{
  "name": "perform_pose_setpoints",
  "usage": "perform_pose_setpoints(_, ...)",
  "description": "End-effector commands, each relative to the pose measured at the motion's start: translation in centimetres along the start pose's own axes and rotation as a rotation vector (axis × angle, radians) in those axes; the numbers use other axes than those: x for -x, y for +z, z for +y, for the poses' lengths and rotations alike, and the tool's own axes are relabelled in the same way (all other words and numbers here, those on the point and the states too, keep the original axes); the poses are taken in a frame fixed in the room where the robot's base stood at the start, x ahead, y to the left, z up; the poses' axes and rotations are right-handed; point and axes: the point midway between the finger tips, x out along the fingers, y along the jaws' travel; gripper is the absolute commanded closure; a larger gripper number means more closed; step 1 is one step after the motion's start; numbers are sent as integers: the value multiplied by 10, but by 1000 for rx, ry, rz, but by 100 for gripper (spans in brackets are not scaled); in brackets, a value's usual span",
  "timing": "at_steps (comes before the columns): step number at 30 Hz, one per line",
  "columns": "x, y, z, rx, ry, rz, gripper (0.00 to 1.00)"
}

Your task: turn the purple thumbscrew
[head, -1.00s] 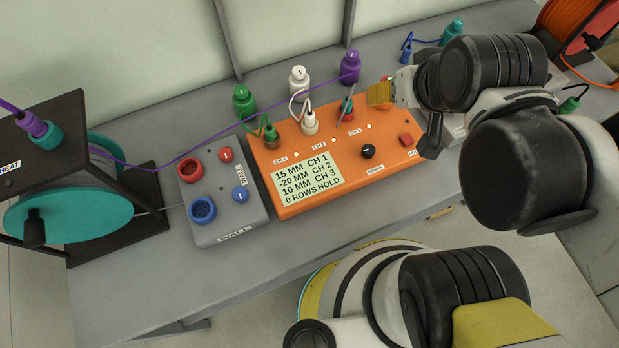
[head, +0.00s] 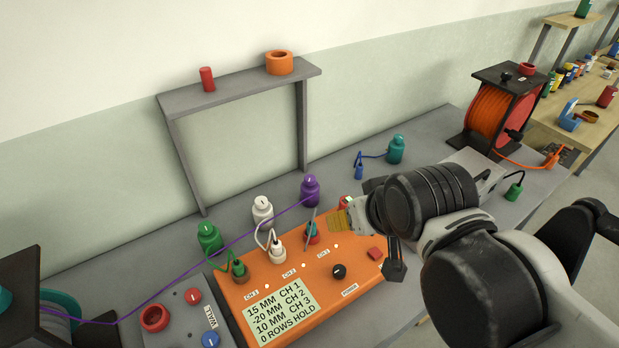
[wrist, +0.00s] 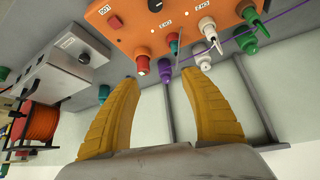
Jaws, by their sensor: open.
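The purple thumbscrew (head: 310,190), a squat round piece with a white mark on its top, stands on the grey bench behind the orange box (head: 352,285). A purple cable runs from it to the left. My gripper (head: 337,221) is open and empty above the right back part of the box, in front and to the right of the thumbscrew and apart from it. In the wrist view, the thumbscrew (wrist: 165,78) shows between the two yellow fingers (wrist: 167,72), beyond their tips.
White (head: 262,211) and green (head: 209,238) pieces like it stand to its left. A red-and-teal plug (head: 311,233) with a grey stalk stands close to my fingers. A grey frame (head: 240,90) rises behind. An orange reel (head: 500,112) is at the right.

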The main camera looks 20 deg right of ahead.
Motion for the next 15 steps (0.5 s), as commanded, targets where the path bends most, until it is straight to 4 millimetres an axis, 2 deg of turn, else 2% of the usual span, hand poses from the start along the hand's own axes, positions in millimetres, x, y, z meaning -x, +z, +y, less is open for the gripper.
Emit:
perform_pose_setpoints(12, 0, 0, 0, 0, 0, 0, 47)
perform_pose_setpoints(15, 0, -7, 0, 6, 0, -11, 47)
